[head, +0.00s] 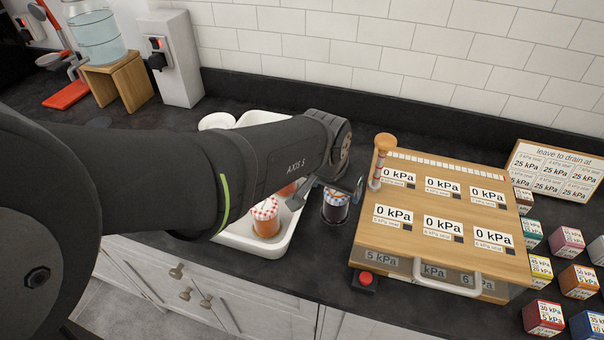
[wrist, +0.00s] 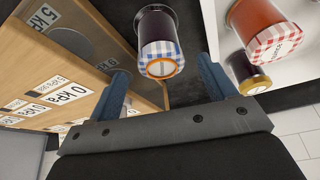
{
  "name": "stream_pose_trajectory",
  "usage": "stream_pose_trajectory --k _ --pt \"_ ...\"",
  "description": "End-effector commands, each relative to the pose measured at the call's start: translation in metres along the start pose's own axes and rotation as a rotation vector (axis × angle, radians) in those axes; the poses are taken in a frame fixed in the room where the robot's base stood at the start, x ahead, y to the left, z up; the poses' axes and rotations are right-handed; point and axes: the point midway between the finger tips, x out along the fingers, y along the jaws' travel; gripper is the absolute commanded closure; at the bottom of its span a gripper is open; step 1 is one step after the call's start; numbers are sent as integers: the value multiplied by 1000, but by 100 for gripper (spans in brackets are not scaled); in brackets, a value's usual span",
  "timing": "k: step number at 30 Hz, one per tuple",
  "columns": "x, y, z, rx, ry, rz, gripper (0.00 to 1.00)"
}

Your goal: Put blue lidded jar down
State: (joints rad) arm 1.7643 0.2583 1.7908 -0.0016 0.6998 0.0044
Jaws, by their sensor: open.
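The blue lidded jar (head: 336,207) has a blue-and-white checked lid and dark contents. It stands upright on the dark counter, between the white tray and the wooden box. In the wrist view the jar (wrist: 160,42) shows between my two blue fingers, with a gap on each side. My gripper (wrist: 163,68) is open and holds nothing. In the head view my gripper (head: 343,186) is just above and beside the lid, and my arm hides part of the tray.
The white tray (head: 283,246) to the left holds jars, including one with a red checked lid (head: 265,217). Several coloured blocks (head: 543,317) stand farther right.

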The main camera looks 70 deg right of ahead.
Motion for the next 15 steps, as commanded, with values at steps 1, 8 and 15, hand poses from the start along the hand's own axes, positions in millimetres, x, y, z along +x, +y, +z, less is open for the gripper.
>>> stream_pose_trajectory --k 1,8,15 --pt "-12 0 -1 0 5 0 23" --pt "-52 0 0 0 3 0 23" --pt "-70 0 0 0 0 0 34"
